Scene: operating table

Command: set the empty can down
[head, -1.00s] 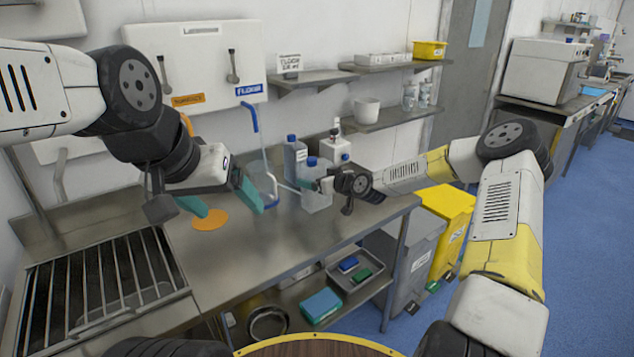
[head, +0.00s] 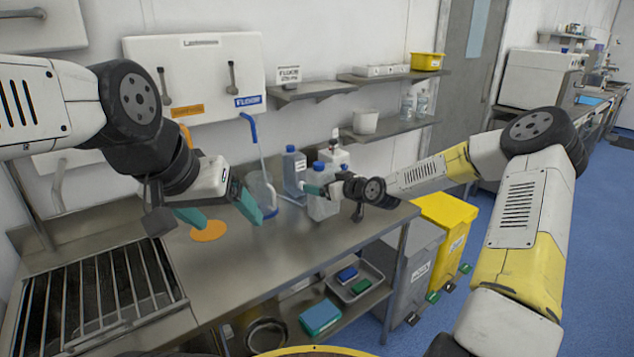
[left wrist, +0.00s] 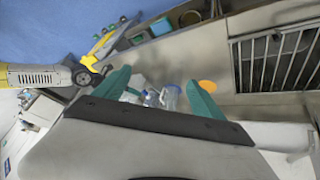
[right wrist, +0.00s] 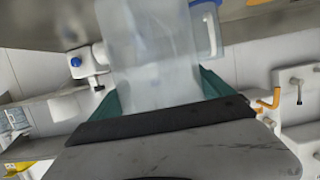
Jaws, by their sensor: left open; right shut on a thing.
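The empty can (head: 321,207) is a pale translucent container with a blue cap, at the back of the steel bench (head: 255,262). My right gripper (head: 316,190) is shut on it from the right. The can looks upright; I cannot tell whether its base touches the bench. In the right wrist view the can (right wrist: 150,50) fills the space between the teal fingers. My left gripper (head: 222,213) is open and empty above the bench, left of the can, near an orange disc (head: 208,231). The left wrist view also shows its spread fingers (left wrist: 160,100).
A blue-capped greyish can (head: 293,174) and a white-topped bottle (head: 334,155) stand behind the held can. A clear vessel (head: 261,194) with a blue-handled wand stands to its left. The bench front is clear. A grated sink (head: 95,285) is at left; bins (head: 447,222) stand at right.

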